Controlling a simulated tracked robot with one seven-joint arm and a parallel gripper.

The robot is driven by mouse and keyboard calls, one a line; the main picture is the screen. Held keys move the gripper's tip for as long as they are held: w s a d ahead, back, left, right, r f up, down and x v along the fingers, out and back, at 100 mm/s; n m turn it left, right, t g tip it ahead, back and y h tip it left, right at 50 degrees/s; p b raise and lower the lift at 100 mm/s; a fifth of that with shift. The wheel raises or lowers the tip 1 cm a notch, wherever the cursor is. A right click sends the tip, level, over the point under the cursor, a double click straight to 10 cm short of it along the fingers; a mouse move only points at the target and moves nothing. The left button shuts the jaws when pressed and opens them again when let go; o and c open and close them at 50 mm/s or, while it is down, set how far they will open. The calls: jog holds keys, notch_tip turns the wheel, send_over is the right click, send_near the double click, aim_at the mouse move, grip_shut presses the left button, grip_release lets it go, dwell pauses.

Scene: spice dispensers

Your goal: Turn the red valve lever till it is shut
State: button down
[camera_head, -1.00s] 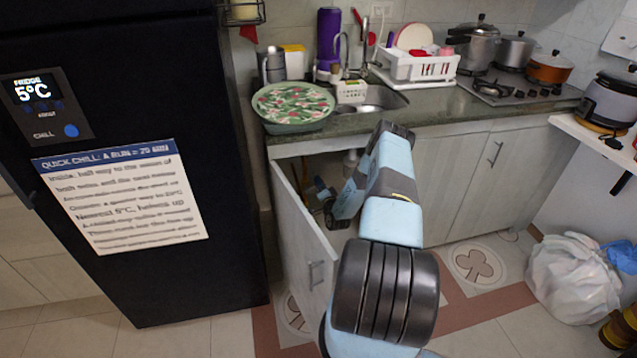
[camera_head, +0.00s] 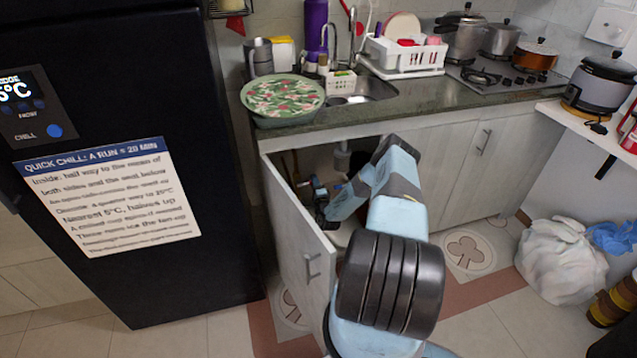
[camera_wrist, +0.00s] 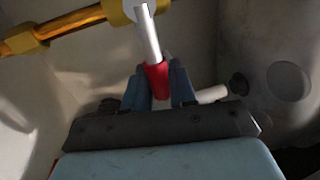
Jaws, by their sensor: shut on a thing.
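The red valve lever (camera_wrist: 158,80) shows in the wrist view, with a red grip on a pale metal stem (camera_wrist: 147,35). The stem runs up to a brass valve body (camera_wrist: 130,8) at the top edge, on a brass pipe (camera_wrist: 60,26) going off to the left. In the picture the lever lies roughly across the pipe. My gripper (camera_wrist: 159,88) is shut on the red grip, with one blue finger on each side. In the head view my gripper (camera_head: 318,200) is inside the open under-sink cabinet, where the lever cannot be made out.
The open cabinet door (camera_head: 297,235) stands close to the left of my arm. The counter edge (camera_head: 330,130) is above it. In the wrist view a grey wall (camera_wrist: 265,60) with round dark marks is at the right. A black fridge (camera_head: 130,90) stands left of the cabinet.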

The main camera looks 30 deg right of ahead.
jog(key=shift+s+d+f, duration=0.15)
jog(key=shift+f, duration=0.2)
jog(key=c, duration=1.2)
grip_release()
jog(key=shift+f, duration=0.15)
jog(key=shift+c, duration=0.2)
jog(key=shift+o, duration=0.8)
jog(key=shift+r, duration=0.2)
jog(key=v, duration=1.3)
jog(key=shift+s, duration=0.3)
jog(key=shift+s+f, duration=0.1)
